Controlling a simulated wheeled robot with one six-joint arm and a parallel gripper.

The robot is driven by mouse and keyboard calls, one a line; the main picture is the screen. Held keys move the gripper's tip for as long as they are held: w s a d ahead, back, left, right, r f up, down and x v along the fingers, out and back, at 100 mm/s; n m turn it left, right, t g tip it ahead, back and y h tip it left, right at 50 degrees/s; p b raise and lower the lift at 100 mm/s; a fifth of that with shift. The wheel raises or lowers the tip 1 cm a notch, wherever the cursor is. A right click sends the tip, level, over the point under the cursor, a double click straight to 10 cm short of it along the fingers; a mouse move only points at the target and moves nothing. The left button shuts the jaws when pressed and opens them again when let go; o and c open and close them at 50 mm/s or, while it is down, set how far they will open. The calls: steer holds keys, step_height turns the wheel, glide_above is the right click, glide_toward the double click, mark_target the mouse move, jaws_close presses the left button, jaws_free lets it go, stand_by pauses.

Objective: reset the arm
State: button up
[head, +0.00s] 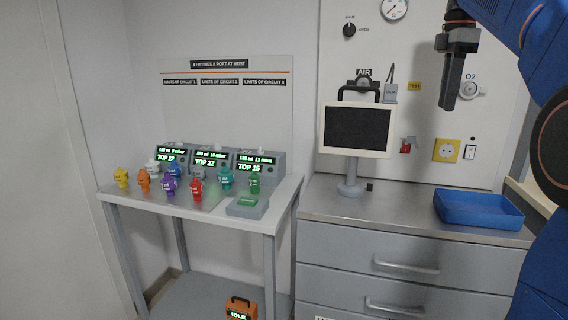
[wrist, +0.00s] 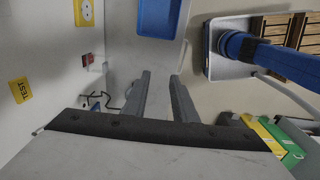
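My gripper (head: 449,105) hangs at the upper right of the head view, fingers pointing down, in front of the wall panel and well above the counter. In the wrist view my gripper (wrist: 160,76) shows two dark fingers with a gap between them and nothing held. It touches nothing that I can see. My blue arm comes in from the right edge of the head view and covers part of the panel and counter there.
A blue tray (head: 478,211) lies on the steel counter (head: 408,216), with a monitor (head: 355,130) to its left. An orange case (head: 240,307) stands below.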

steer(key=s+a+f+m+t, duration=0.1)
steer(key=s+a+f+m, duration=0.2)
steer(key=s+f, duration=0.6)
steer(key=s+a+f+m+t, duration=0.2)
steer(key=s+f+m, duration=0.5)
steer(key=f, duration=1.1)
steer(key=s+a+f+m+t, duration=0.1)
steer(key=s+a+f+m, duration=0.3)
steer(key=s+f, duration=0.9)
steer(key=shift+a+f+m, duration=0.15)
steer(key=shift+a+m, duration=0.25)
steer(key=shift+a, duration=0.05)
steer(key=shift+c, duration=0.6)
